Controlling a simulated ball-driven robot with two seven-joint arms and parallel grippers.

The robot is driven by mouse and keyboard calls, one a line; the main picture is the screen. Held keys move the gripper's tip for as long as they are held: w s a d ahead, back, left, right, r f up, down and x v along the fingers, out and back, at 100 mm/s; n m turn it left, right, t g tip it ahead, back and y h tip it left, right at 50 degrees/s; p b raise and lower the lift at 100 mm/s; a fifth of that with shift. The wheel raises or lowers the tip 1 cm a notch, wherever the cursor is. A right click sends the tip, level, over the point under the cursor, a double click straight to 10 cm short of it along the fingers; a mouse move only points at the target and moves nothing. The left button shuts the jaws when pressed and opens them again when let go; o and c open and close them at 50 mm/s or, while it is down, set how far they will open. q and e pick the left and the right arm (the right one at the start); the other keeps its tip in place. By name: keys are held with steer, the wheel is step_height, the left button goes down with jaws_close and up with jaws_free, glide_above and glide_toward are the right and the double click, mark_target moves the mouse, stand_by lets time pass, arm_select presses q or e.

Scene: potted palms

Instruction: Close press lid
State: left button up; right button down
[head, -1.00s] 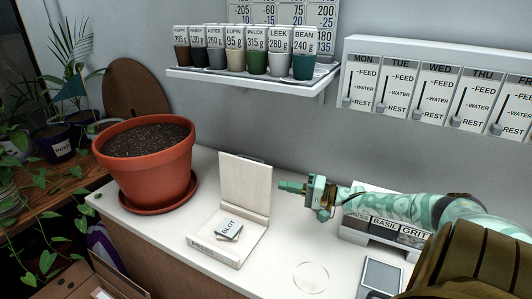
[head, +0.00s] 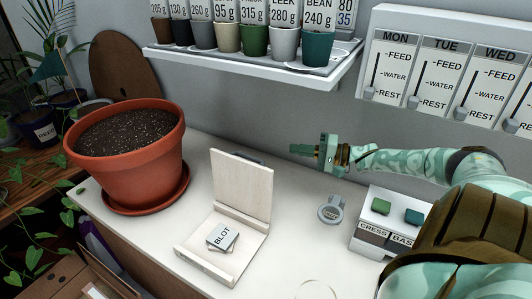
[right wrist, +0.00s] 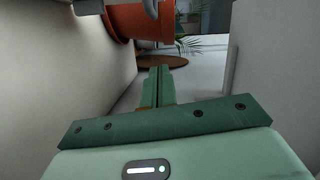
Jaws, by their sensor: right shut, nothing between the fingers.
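The press (head: 200,262) stands on the white counter with its pale lid (head: 242,188) open, upright at the back. A small stack labelled BLOT (head: 222,237) lies on its base. My right gripper (head: 305,149) is shut and empty, above and to the right of the lid, near the wall and apart from the lid. In the right wrist view its fingers (right wrist: 157,88) are together, and a pale upright panel, likely the lid (right wrist: 246,62), stands to the right of them. My left gripper is not in view.
A terracotta pot of soil (head: 130,155) stands left of the press. A shelf of labelled cups (head: 256,62) hangs above. A round grey object (head: 331,210) and a rack with CRESS labels (head: 372,235) stand on the right. The counter front has a clear dish (head: 316,290).

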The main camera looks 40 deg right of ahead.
steer(key=w+a+f, duration=0.1)
steer(key=w+a, duration=0.5)
steer(key=a, duration=0.1)
steer(key=shift+a+b, duration=0.35)
steer(key=shift+a, duration=0.05)
steer(key=shift+r, duration=0.1)
